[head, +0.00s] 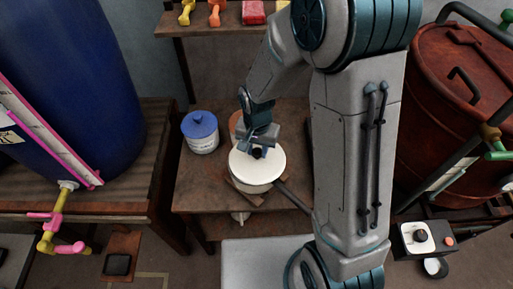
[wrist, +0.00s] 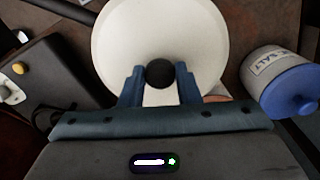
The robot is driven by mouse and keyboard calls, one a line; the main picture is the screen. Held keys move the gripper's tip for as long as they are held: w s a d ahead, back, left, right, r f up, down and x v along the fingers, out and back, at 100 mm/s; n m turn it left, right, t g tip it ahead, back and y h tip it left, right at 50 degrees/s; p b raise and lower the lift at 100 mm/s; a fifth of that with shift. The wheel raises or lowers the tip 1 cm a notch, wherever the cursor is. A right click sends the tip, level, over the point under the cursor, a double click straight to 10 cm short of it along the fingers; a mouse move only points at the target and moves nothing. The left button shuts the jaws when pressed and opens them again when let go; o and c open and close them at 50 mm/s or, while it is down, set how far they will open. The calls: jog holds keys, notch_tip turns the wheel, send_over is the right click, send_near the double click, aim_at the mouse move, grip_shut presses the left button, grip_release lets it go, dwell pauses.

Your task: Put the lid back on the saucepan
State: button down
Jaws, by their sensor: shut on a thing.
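The saucepan (head: 250,184) stands on the brown table, with its dark handle (head: 293,196) pointing to the lower right. The white lid (head: 268,162) is over the saucepan's top; it also shows in the wrist view (wrist: 160,32). Whether it is fully seated or slightly above the rim is hard to tell. My gripper (wrist: 159,75) is shut on the lid's round dark knob (wrist: 160,73), with one finger on each side. In the head view my gripper (head: 257,151) is over the lid, pointing down.
A white salt jar with a blue lid (head: 201,133) stands behind left of the saucepan. A brownish pot (head: 236,122) is partly hidden behind my gripper. A blue vat (head: 75,85) is at left, a red vat (head: 455,100) at right. The table's front left (head: 195,200) is clear.

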jog(key=shift+w+a+f, duration=0.1)
jog(key=shift+w+a, duration=0.25)
jog(key=shift+a, duration=0.1)
dwell(0.6)
jog(key=shift+f+b, duration=0.2)
jog(key=shift+b, duration=0.55)
dwell(1.1)
dwell(0.4)
jog(key=c, duration=0.5)
grip_release()
jog(key=shift+r, duration=0.15)
jog(key=shift+r+p, duration=2.4)
jog(key=shift+r, duration=1)
jog(key=shift+c, duration=0.4)
